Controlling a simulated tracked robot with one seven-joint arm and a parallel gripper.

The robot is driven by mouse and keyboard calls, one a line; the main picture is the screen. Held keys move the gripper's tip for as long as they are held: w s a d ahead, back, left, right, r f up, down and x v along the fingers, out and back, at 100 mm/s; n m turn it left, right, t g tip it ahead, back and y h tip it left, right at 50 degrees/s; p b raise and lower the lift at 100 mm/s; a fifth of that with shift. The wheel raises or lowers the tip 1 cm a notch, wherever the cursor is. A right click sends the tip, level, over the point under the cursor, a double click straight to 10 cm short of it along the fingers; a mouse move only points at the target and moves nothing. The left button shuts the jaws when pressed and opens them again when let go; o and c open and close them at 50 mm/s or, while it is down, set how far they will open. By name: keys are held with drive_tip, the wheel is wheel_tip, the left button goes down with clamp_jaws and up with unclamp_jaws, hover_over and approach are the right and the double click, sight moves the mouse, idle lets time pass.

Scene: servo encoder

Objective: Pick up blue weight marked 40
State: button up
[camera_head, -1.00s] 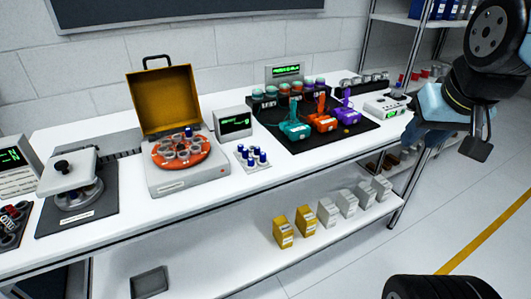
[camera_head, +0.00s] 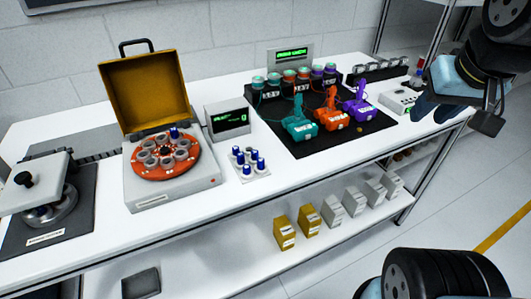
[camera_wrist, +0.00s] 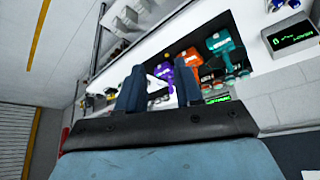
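I cannot make out a mark "40" on anything, and no blue weight can be told for sure. The blue pieces in view are several small blue-topped cylinders (camera_head: 252,160) standing on a white rack (camera_head: 241,175). One more blue-topped piece (camera_head: 174,133) stands in the orange rotor (camera_head: 159,179) of the open centrifuge. My gripper (camera_wrist: 159,82) shows two dark fingers apart with nothing between them in the wrist view. It is well away from the blue pieces, with the bench beyond it. My arm is at the upper right in the head view.
The white bench (camera_head: 85,215) also holds a small display (camera_head: 228,118), a black mat (camera_head: 330,147) with teal, orange and purple devices, and a grey device (camera_head: 399,101) at right. Several yellow and white boxes (camera_head: 284,233) stand on the lower shelf. Floor at right is clear.

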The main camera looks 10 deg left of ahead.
drive_tip(key=shift+w+a, duration=0.1)
drive_tip(key=n+g, duration=0.4)
drive_tip(key=g, duration=0.2)
hover_over(261, 159)
wheel_tip(261, 159, down, 19)
drive_tip(key=shift+r, duration=0.1)
drive_tip(key=shift+f, duration=2.8)
clamp_jaws()
